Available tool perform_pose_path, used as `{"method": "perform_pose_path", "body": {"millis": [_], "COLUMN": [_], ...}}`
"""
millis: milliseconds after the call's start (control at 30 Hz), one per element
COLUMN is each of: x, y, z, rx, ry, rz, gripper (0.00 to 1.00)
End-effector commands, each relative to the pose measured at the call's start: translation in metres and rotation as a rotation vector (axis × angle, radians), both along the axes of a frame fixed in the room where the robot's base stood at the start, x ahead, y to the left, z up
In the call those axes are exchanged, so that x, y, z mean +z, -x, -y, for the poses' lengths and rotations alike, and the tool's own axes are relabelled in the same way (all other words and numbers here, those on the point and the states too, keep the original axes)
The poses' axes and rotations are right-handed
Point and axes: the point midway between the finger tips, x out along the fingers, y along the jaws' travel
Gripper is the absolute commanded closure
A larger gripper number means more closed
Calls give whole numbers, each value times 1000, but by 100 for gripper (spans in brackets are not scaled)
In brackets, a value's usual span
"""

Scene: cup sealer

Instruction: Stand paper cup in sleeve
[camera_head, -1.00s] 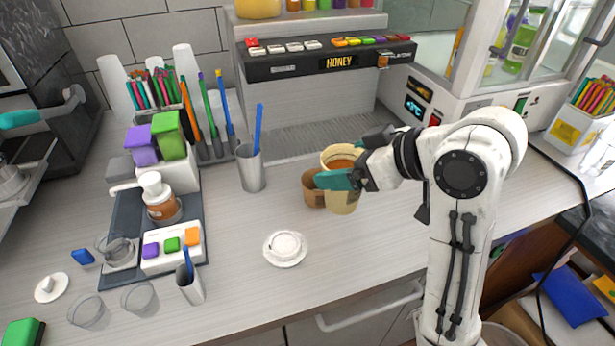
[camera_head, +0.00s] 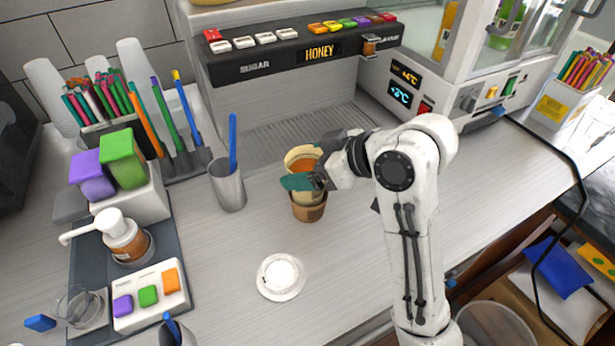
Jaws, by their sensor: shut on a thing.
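The paper cup (camera_head: 303,195) is cream-coloured with an amber drink inside. It is upright, and its lower end is at or inside the brown sleeve (camera_head: 309,213), which stands on the counter. I cannot tell how deep the cup sits in it. My gripper (camera_head: 298,183) reaches in from the right, and its teal fingers are shut on the upper part of the cup. The far finger is mostly hidden behind the cup and the wrist.
A white lid (camera_head: 280,277) lies in front on the counter. A metal cup with a blue stirrer (camera_head: 228,185) stands to the left. The dispenser (camera_head: 300,50) is behind. The counter (camera_head: 350,270) right of the lid is clear.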

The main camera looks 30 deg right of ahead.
Motion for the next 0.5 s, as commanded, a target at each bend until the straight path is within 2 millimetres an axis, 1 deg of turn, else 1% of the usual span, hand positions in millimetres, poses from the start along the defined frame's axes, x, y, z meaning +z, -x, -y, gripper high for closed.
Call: {"method": "perform_pose_path", "body": {"millis": [200,267,500], "x": [-28,-33,-34], "y": [1,1,0], "z": [0,0,0], "rx": [-1,0,1], "ry": [-2,-1,0], "rz": [-4,-2,1], "gripper": [55,55,55]}}
